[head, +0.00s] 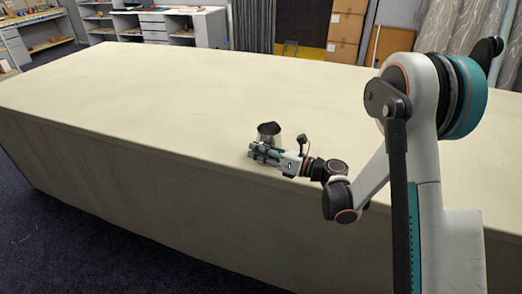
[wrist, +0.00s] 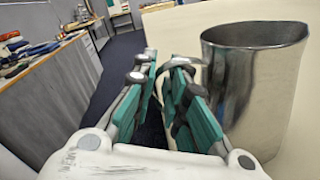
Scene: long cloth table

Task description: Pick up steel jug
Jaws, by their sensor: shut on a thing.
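The steel jug (head: 268,130) stands upright at the table's near edge in the head view. It is a shiny, open-topped metal vessel and fills the right side of the wrist view (wrist: 255,80). My gripper (head: 256,151) is in front of the jug, at the table edge. In the wrist view, my gripper's green-padded fingers (wrist: 163,72) are close together at the jug's left side, around its curved handle, and shut on it. The fingers partly hide the handle. In the head view the gripper hides the jug's lower part, so I cannot tell whether its base touches the table.
The long cloth-covered table (head: 150,85) is otherwise bare, with wide free room behind and to the left of the jug. Shelves (head: 165,24) and cardboard boxes (head: 345,28) stand beyond its far side. Dark floor lies in front.

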